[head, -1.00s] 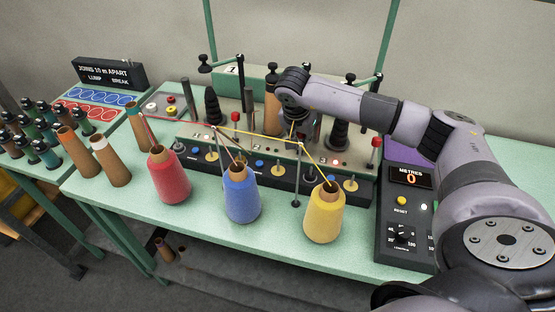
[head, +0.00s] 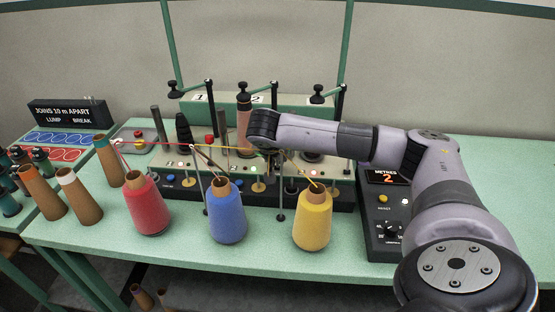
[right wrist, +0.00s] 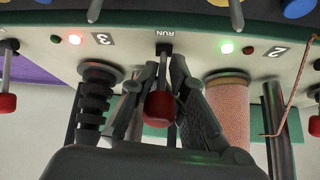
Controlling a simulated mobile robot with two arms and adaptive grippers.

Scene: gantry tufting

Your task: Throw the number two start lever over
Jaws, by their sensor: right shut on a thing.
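In the right wrist view, which looks inverted, the number two start lever (right wrist: 160,103) has a red knob and stands at the RUN mark. It is beside the number 2 label (right wrist: 279,52) and a lit green lamp (right wrist: 227,48). My right gripper (right wrist: 164,70) is shut on this lever, one finger on each side. In the head view my right gripper (head: 274,156) is over the middle of the winding machine (head: 345,186), and my wrist hides the lever. A pinkish wound package (head: 244,122) stands at position two. My left gripper is not in view.
Red (head: 144,205), blue (head: 227,213) and yellow (head: 313,218) yarn cones stand in front of the machine, with threads running up. A counter box (head: 383,220) reads METRES 2. Brown cones (head: 80,197) stand at left.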

